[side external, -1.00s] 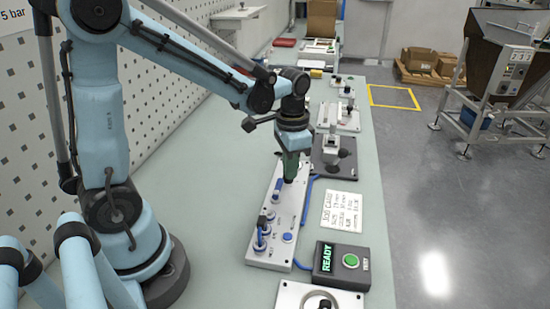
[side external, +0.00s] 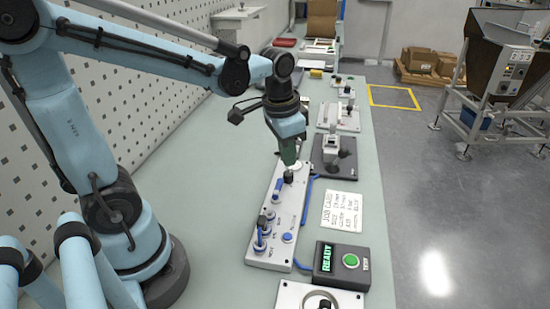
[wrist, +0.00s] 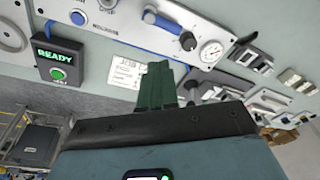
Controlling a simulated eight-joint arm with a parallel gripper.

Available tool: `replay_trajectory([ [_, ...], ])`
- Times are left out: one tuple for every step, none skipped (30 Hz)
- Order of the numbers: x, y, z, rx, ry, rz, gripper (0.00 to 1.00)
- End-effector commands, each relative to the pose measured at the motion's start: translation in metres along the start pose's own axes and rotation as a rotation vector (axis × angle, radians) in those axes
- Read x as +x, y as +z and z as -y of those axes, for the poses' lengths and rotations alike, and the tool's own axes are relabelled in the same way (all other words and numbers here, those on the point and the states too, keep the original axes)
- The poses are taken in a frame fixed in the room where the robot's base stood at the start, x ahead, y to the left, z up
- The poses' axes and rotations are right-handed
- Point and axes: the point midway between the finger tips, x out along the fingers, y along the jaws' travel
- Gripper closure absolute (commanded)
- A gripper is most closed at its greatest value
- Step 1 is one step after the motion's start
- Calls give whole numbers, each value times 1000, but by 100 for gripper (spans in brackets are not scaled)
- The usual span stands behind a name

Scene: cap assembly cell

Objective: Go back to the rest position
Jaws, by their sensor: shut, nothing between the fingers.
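My gripper (side external: 290,160) has green fingers and is tilted, above the far end of a light grey panel (side external: 262,225) on the bench. Its fingers are shut with nothing between them; they also show shut in the wrist view (wrist: 156,82). A dark knob (side external: 288,176) on the panel stands just below the fingertips; the side view does not clearly show the gap. The panel carries blue-handled valves (side external: 260,235), a blue button (side external: 287,237) and, in the wrist view, a round gauge (wrist: 211,52).
A control box (side external: 342,265) with a lit READY display and green button sits at the panel's near right. A job card (side external: 341,210) lies to the right. A dark fixture plate (side external: 334,165) stands beyond it. A perforated wall (side external: 150,95) borders the bench's left side.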

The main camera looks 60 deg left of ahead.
Motion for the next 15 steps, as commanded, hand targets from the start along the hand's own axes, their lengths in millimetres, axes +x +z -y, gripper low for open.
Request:
replay_trajectory([
  [-6,6,-4,-15,-9,-42,100],
  [-8,8,-7,-27,-15,-69,100],
  [-12,10,-9,-42,-21,-105,100],
  [-14,13,-11,-53,-25,-132,100],
  [-16,15,-13,-66,-29,-158,100],
  [-18,17,-15,-81,-33,-195,100],
  [-20,20,-17,-93,-35,-221,100],
  [-21,21,-19,-103,-37,-248,100],
  [-23,24,-21,-118,-38,-282,100],
  [-24,26,-23,-127,-39,-307,100],
  [-24,27,-24,-138,-39,-330,100],
  [-25,29,-26,-149,-39,-358,100],
  [-26,30,-27,-158,-38,-376,100],
  [-26,31,-28,-165,-38,-394,100],
  [-26,32,-29,-173,-37,-413,100],
])
